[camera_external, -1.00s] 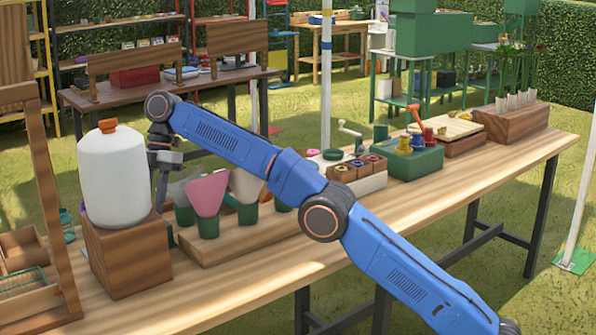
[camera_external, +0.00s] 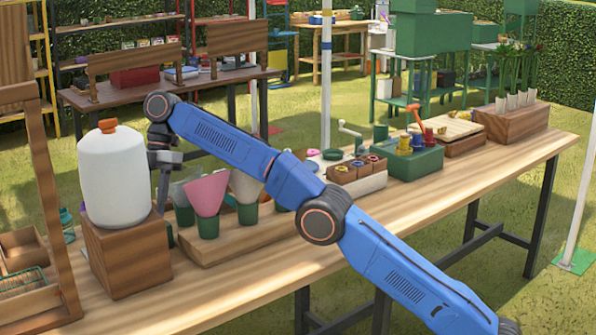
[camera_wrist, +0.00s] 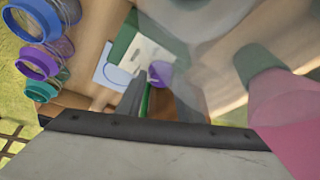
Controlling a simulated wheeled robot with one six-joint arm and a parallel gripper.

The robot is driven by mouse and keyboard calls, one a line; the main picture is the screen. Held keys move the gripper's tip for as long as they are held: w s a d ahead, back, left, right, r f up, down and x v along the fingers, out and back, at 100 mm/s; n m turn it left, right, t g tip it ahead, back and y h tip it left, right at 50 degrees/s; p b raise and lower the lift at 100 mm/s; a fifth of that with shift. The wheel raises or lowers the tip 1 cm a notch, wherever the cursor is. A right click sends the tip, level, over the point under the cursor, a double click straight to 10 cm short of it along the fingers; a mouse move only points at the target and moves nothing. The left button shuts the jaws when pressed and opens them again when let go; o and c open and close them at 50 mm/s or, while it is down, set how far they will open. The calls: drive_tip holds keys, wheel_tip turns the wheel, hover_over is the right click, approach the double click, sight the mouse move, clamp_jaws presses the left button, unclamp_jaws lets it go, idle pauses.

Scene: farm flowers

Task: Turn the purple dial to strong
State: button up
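The purple dial (camera_wrist: 159,73) shows in the wrist view as a small purple round piece beside a green-edged panel (camera_wrist: 128,45) with a pale face. It is partly covered by a blurred translucent shape. A dark grey finger of my gripper (camera_wrist: 133,95) reaches up just left of and below the dial; I cannot see clear contact. The other finger cannot be made out. In the external view my gripper (camera_external: 164,185) points down between the white tank and the cones, its tip partly hidden. The dial is not visible there.
A white tank (camera_external: 110,180) with an orange cap stands on a wooden block (camera_external: 125,255) left of my gripper. A pink cone (camera_external: 207,193) and pale cones in green holders stand close right. Jars with blue, purple (camera_wrist: 38,60) and teal rims are at the wrist view's left.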

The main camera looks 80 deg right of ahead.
drive_tip(key=shift+m, duration=0.4)
drive_tip(key=m, duration=0.1)
drive_tip(key=m+t, duration=0.1)
drive_tip(key=m, duration=0.1)
drive_tip(key=shift+s+a+t+h, duration=0.1)
drive_tip(key=shift+s+t+h, duration=0.1)
drive_tip(key=shift+t+h, duration=0.1)
drive_tip(key=m+t+h, duration=0.1)
drive_tip(key=m, duration=0.2)
drive_tip(key=shift+a+m, duration=0.1)
drive_tip(key=shift+m, duration=0.3)
drive_tip(key=m+h, duration=0.1)
drive_tip(key=m, duration=0.2)
drive_tip(key=shift+s+a+t, duration=0.1)
drive_tip(key=shift+t, duration=0.2)
drive_tip(key=m+h, duration=0.1)
drive_tip(key=m, duration=0.3)
drive_tip(key=shift+a+m+h, duration=0.15)
drive_tip(key=shift+m+h, duration=0.15)
drive_tip(key=shift+h, duration=0.1)
drive_tip(key=shift+s+r+m, duration=0.15)
drive_tip(key=shift+r+m, duration=0.15)
drive_tip(key=v, duration=1.7)
drive_tip(key=s+a, duration=0.3)
drive_tip(key=s, duration=0.7)
drive_tip(key=s+a+f, duration=0.1)
drive_tip(key=s+a, duration=0.2)
drive_tip(key=s, duration=0.6)
drive_tip(key=shift+s+a, duration=0.35)
drive_tip(key=shift+a, duration=0.05)
